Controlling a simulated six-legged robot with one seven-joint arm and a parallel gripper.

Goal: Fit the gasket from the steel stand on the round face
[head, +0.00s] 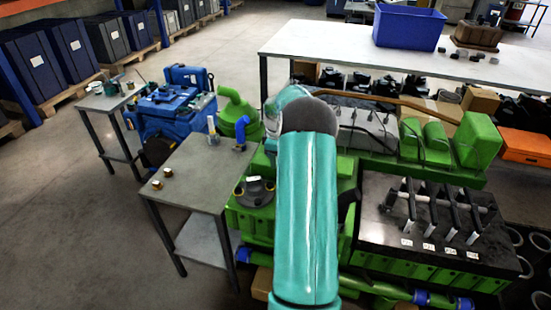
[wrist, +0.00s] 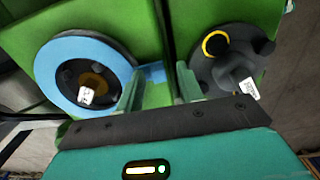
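In the wrist view a light blue ring gasket (wrist: 50,66) lies around a dark round hub (wrist: 82,76) with a white tag, on a green body. Whether it sits flush cannot be told. A blue tab (wrist: 153,72) reaches from its right side to between my fingertips. My gripper (wrist: 160,88) has its two fingers apart, with a gap beside the tab; it appears open. The steel stand (head: 190,168) is left of my arm in the head view and bears small brass parts. My gripper is hidden behind my arm in the head view.
Right of my fingers is a dark flange (wrist: 232,66) with a yellow ring and a white tag. A green engine (head: 470,140) and a black-topped rack of tools (head: 430,225) stand at the right. A blue machine (head: 175,105) stands behind the stand. The floor at left is clear.

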